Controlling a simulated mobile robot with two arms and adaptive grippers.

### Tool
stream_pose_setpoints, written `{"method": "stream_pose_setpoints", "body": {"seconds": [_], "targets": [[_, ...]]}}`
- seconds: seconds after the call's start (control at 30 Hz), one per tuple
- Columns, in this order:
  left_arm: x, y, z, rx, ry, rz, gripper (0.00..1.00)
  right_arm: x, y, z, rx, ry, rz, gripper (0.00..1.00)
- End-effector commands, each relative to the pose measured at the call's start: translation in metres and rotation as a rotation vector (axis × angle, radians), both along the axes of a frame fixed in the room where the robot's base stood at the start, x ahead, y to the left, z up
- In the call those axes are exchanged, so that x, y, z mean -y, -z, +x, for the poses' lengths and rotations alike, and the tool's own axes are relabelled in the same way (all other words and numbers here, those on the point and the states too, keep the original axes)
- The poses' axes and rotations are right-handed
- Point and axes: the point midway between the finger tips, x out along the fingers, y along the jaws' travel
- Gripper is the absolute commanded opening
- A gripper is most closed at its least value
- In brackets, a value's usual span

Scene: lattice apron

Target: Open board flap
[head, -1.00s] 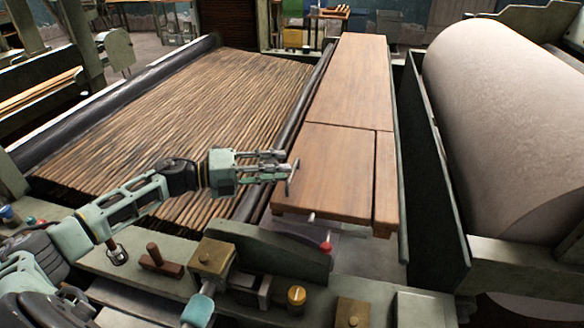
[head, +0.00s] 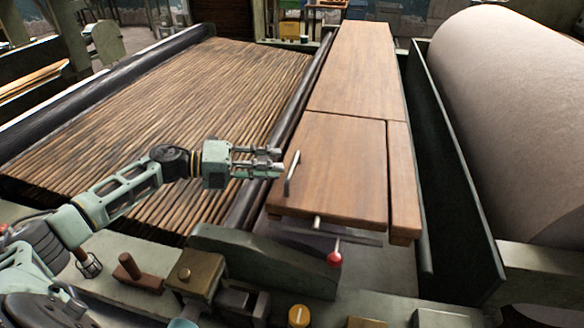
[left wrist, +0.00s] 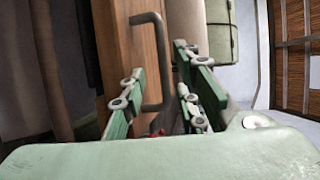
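The board flap (head: 335,165) is the near brown wooden panel in the long board deck. It lies flat, level with the boards around it. A grey bar handle (head: 292,172) stands at its left edge; in the left wrist view the handle (left wrist: 161,60) is a bent bar against the wood. My left gripper (head: 277,162) is just left of the handle. In the left wrist view its fingers (left wrist: 160,88) are apart, with the handle showing in the gap between them. I see no finger closed on the bar. My right gripper is not in view.
A slatted apron (head: 150,105) spreads left of the boards. A large pale roll (head: 515,120) lies right, behind a dark green side wall (head: 450,170). A red-knobbed lever (head: 334,259) is below the flap's front edge. A wooden-handled tool (head: 135,270) lies on the front ledge.

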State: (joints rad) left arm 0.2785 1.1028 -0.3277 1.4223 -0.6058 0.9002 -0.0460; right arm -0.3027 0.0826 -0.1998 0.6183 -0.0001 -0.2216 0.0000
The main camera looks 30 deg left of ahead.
Motion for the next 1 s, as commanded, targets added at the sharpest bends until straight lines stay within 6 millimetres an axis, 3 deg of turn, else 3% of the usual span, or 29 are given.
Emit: {"method": "stream_pose_setpoints", "body": {"seconds": [0.3,0.7,1.0], "targets": [[0.039,0.005,0.030,0.001,0.001,-0.004,0.29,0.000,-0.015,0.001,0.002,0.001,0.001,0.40],[0.046,0.009,0.035,0.001,0.001,0.000,0.29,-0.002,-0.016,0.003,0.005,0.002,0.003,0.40],[0.046,0.009,0.035,0.001,0.001,0.001,0.03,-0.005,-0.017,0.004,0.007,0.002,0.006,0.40]]}}
